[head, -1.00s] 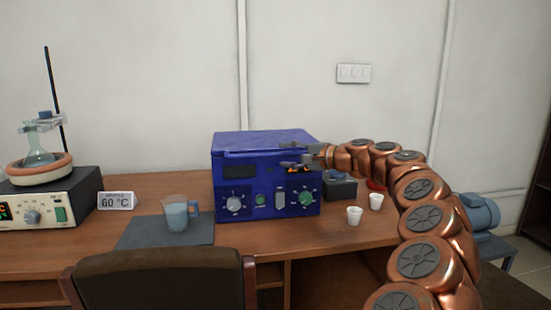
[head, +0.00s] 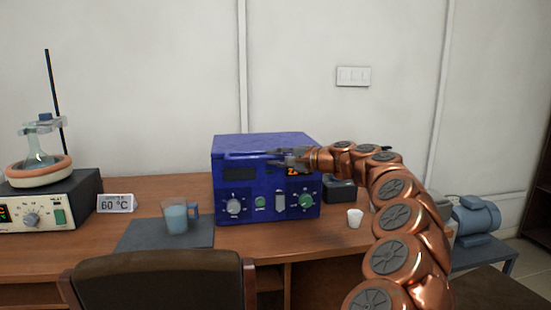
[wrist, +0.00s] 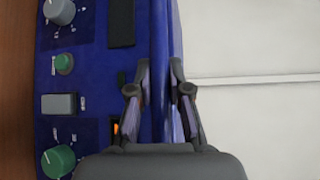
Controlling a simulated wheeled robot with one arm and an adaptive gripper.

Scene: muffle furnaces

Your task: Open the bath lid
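The bath is a blue box (head: 228,189) on the desk, with knobs and a switch on its front. Its blue lid (head: 255,141) lies flat and closed on top. My gripper (head: 279,158) is at the upper front of the bath, just below the lid's top surface. In the wrist view my gripper (wrist: 160,66) has its two fingers apart, one on each side of the lid's front edge (wrist: 161,30) as seen from there. I cannot tell whether either finger touches it. The gripper covers part of the bath's display.
A beaker of blue liquid (head: 176,216) stands on a dark mat (head: 138,236) left of the bath. A white cup (head: 355,218) and a dark box (head: 341,190) are at its right. A chair (head: 160,278) stands in front.

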